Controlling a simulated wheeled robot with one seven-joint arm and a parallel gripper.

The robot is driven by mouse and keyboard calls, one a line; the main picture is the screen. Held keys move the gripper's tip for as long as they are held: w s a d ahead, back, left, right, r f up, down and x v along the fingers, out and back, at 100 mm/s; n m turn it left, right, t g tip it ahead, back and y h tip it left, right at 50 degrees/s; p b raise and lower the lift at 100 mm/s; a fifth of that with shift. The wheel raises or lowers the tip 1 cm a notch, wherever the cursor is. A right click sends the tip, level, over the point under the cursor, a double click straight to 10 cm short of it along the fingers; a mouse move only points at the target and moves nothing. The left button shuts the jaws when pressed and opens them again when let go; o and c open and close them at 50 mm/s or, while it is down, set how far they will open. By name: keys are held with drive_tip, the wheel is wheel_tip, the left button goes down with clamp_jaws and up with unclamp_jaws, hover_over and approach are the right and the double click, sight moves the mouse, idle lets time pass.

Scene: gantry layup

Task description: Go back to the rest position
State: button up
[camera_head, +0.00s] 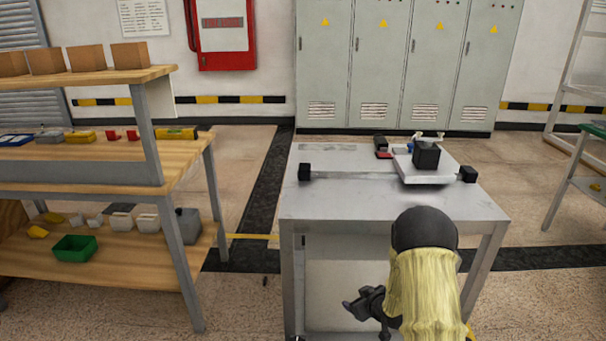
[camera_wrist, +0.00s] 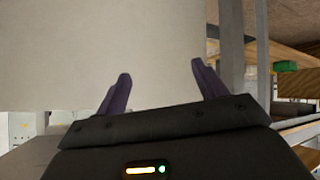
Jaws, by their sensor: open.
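My gripper (camera_head: 366,304) is low in front of the grey metal table (camera_head: 330,204), left of my yellow-sleeved arm in the head view. In the wrist view my gripper (camera_wrist: 160,92) has its two dark fingers spread apart with nothing between them. A pale flat panel fills the space beyond the fingertips there. My gripper looks apart from the tabletop and from the things on it.
The table bears a rail with black end blocks, a white plate (camera_head: 440,174) with a black block (camera_head: 426,154), and a small red and black item (camera_head: 381,147). A wooden shelf bench (camera_head: 90,168) stands left, with a green bin (camera_head: 75,248) below. Grey cabinets (camera_head: 400,60) stand behind.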

drive_tip(key=s+d+r+m+g+h, duration=0.1)
drive_tip(key=s+r+m+g+h, duration=0.2)
drive_tip(key=s+r, duration=0.65)
drive_tip(key=s+a+r+m+g, duration=0.15)
drive_tip(key=s+r, duration=0.35)
drive_tip(key=s, duration=0.5)
drive_tip(key=s+a+r+m+g, duration=0.1)
drive_tip(key=s+r+m+g, duration=0.2)
drive_tip(key=s, duration=0.6)
wheel_tip(320, 180, up, 33)
drive_tip(key=n+p, duration=0.1)
drive_tip(key=p, duration=3.1)
